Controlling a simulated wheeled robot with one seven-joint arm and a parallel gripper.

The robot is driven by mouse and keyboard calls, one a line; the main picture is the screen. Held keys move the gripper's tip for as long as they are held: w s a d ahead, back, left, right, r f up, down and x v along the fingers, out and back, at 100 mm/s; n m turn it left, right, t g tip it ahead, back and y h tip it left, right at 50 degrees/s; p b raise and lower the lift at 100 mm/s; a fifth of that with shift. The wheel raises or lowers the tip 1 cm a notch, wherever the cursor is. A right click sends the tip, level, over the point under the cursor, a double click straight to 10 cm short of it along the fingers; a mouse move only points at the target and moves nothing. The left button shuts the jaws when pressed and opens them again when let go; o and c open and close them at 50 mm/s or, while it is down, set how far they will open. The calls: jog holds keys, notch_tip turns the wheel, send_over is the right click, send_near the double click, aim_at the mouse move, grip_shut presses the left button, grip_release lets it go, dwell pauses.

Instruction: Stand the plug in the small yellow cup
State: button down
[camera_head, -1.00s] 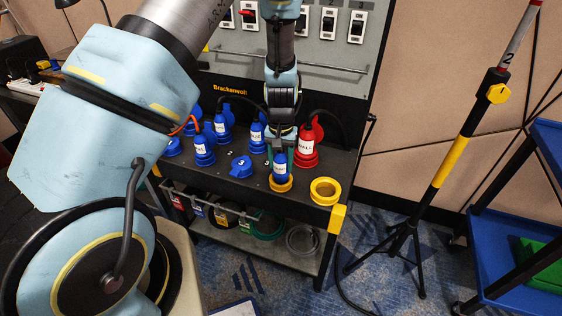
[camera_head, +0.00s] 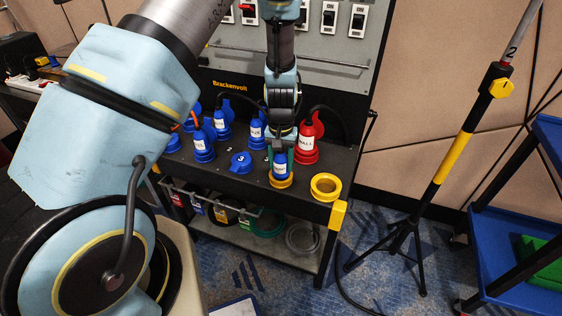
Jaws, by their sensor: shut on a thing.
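A blue plug (camera_head: 280,170) with a white label stands about upright near the front edge of the black bench shelf. Its lower end is in or directly over the small yellow cup (camera_head: 280,183); I cannot tell how deep it sits. My gripper (camera_head: 280,153) comes down from above and is shut on the upper part of the plug. The fingers hide the plug's top.
A wider, empty yellow cup (camera_head: 325,187) stands just right. A red plug (camera_head: 307,142) stands close behind on the right. Several blue plugs (camera_head: 203,146) stand at the left and back. A low blue cap (camera_head: 241,162) lies left of the small cup.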

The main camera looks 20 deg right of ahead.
grip_release()
dwell(0.5)
jog(key=shift+r+p, duration=2.3)
jog(key=shift+r, duration=0.7)
jog(key=shift+a, duration=0.1)
